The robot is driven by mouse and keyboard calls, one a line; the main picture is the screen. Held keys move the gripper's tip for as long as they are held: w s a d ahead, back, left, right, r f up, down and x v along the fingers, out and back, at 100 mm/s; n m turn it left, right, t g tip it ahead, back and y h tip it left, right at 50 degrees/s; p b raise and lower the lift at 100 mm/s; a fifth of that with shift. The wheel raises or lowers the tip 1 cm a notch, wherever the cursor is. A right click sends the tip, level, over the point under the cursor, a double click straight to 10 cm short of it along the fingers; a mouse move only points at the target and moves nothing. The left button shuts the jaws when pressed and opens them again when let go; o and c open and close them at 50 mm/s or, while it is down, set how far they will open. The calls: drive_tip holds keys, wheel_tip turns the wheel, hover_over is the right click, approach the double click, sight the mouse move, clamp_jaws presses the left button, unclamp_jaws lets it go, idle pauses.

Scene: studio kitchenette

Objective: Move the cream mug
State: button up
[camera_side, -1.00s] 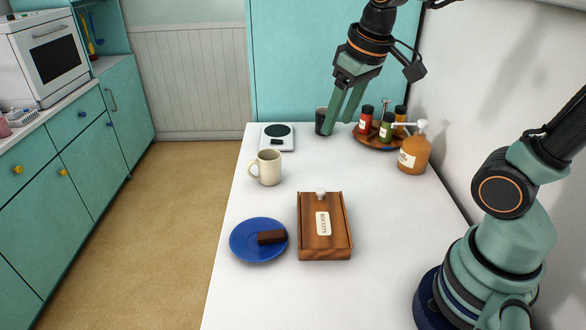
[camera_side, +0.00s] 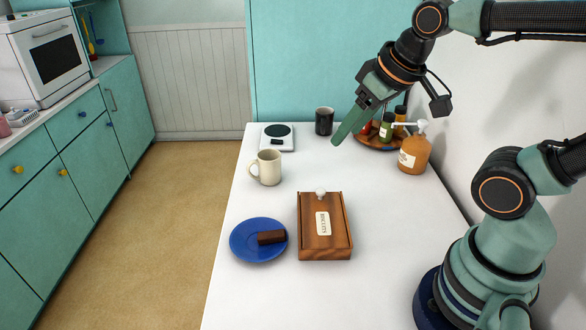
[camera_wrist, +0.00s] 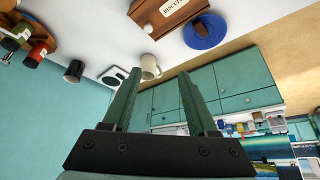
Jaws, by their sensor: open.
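The cream mug (camera_side: 268,168) stands upright on the white table, its handle to the left, just in front of the kitchen scale. It also shows in the wrist view (camera_wrist: 150,68), beyond the fingertips and roughly between them. My gripper (camera_side: 338,139) is above the table, to the right of the mug and apart from it. In the wrist view my gripper (camera_wrist: 160,83) has its two green fingers spread, with nothing held between them. In the side view the fingers overlap, so the gap does not show there.
A white scale (camera_side: 277,139) and a dark cup (camera_side: 324,121) stand behind the mug. A wooden tray (camera_side: 366,145) holds bottles, with an orange pump bottle (camera_side: 414,153) beside it. A wooden biscuit box (camera_side: 340,228) and blue plate (camera_side: 245,244) with a brown bar (camera_side: 271,237) lie in front.

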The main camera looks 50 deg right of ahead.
idle(0.3)
drive_tip(key=shift+c, duration=1.3)
drive_tip(key=m+g, duration=0.5)
drive_tip(key=m, duration=1.2)
hover_over(278, 181)
wheel_tip(278, 181, down, 9)
drive_tip(key=shift+d+f, duration=0.15)
drive_tip(key=shift+s, duration=0.1)
wheel_tip(278, 181, down, 12)
